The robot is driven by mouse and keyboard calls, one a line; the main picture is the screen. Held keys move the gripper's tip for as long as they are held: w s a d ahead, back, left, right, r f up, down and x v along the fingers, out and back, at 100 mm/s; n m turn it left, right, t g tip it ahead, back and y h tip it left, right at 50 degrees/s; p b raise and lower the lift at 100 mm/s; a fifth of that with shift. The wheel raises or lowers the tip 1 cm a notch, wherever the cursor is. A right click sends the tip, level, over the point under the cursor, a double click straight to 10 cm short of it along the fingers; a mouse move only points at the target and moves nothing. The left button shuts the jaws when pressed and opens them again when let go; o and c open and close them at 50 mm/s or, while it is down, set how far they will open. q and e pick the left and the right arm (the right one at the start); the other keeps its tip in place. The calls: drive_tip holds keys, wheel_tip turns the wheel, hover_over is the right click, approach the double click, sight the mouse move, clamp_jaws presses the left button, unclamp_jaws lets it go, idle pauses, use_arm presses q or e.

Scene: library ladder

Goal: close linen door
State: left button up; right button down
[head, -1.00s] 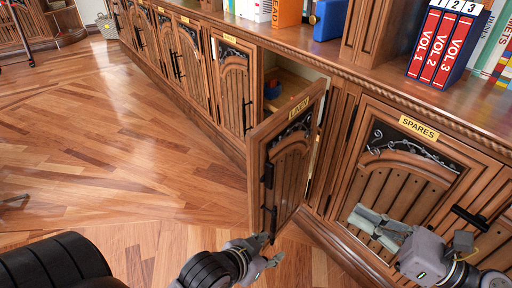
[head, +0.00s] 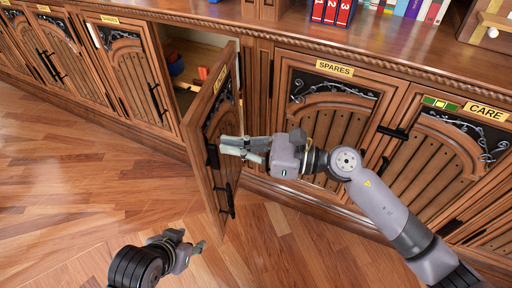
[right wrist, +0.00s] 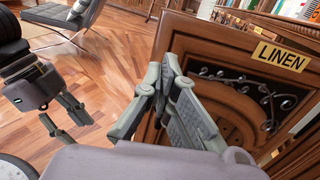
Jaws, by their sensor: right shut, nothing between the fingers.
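The linen door (head: 211,150) stands swung open from the cabinet, with its black handle low on its face. In the right wrist view its yellow LINEN label (right wrist: 281,56) and dark scrollwork panel show. My right gripper (head: 232,147) is shut and empty, its fingertips close to the door's front face; I cannot tell whether they touch it. In the right wrist view the fingers (right wrist: 165,95) are in front of the door's edge. My left gripper (head: 190,249) is low over the floor, to the left of the door's bottom, apart from it; its jaw state is unclear.
The open linen compartment (head: 190,62) holds a blue thing and orange things. The SPARES door (head: 330,115) and CARE door (head: 445,150) are shut on the right. Books (head: 332,12) stand on the countertop. The wooden floor (head: 80,190) at left is clear. A chair (right wrist: 75,18) shows in the right wrist view.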

sight(197, 142)
drive_tip(key=shift+w+a, duration=0.15)
drive_tip(key=shift+a, duration=1.15)
drive_tip(key=shift+w+a, duration=0.1)
drive_tip(key=shift+a, duration=1.2)
